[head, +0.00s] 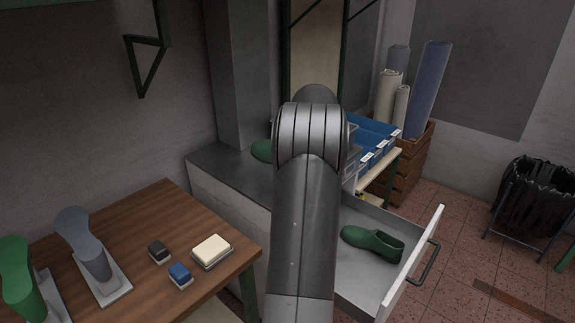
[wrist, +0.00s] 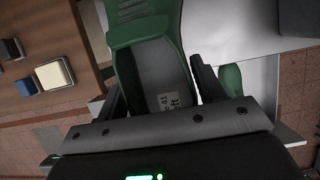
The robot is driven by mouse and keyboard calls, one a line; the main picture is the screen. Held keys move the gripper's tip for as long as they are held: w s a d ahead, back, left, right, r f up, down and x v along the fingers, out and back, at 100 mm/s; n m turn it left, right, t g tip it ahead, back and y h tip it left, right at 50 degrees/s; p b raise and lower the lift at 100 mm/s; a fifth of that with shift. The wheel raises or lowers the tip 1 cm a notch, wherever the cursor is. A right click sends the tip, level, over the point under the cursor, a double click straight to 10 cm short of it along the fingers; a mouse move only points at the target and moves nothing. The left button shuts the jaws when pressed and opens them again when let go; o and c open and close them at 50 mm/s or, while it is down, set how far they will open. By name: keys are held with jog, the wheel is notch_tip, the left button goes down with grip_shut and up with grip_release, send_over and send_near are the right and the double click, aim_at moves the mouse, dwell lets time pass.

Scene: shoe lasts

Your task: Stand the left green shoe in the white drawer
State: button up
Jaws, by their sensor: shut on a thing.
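The white drawer (head: 411,267) is pulled out at the right of the head view. One green shoe (head: 372,243) lies in it with its sole down. My gripper (wrist: 157,82) is shut on another green shoe (wrist: 144,22), at its open heel end; the toe points to the top of the wrist view. A label inside the held shoe shows 41 and letters that look like the end of "left". In the head view my arm hides the gripper; a green toe (head: 262,150) shows beside it above the grey counter, probably the held shoe's.
A wooden table (head: 150,225) at left holds a green last (head: 15,270), a grey last (head: 80,235), two small blocks and a cream block (head: 212,250). Blue bins (head: 372,135) stand behind the drawer. The drawer floor in front of its shoe looks clear.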

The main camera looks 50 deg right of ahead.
jog(key=shift+s+d+r, duration=0.3)
jog(key=shift+s, duration=0.15)
jog(key=s+d+f+n+y, duration=0.1)
jog(key=s+d+f+n, duration=0.2)
jog(key=s+d, duration=0.65)
jog(key=s+d+f+n+y, duration=0.1)
jog(key=s+d+f+n, duration=0.15)
jog(key=s+d, duration=0.7)
jog(key=m+h, duration=0.2)
jog(key=m, duration=0.3)
send_over(367, 280)
notch_tip(367, 280, down, 28)
jog(key=shift+m, duration=0.25)
notch_tip(367, 280, down, 6)
jog(key=shift+s, duration=0.1)
jog(key=shift+f, duration=2.05)
jog(key=shift+f, duration=0.1)
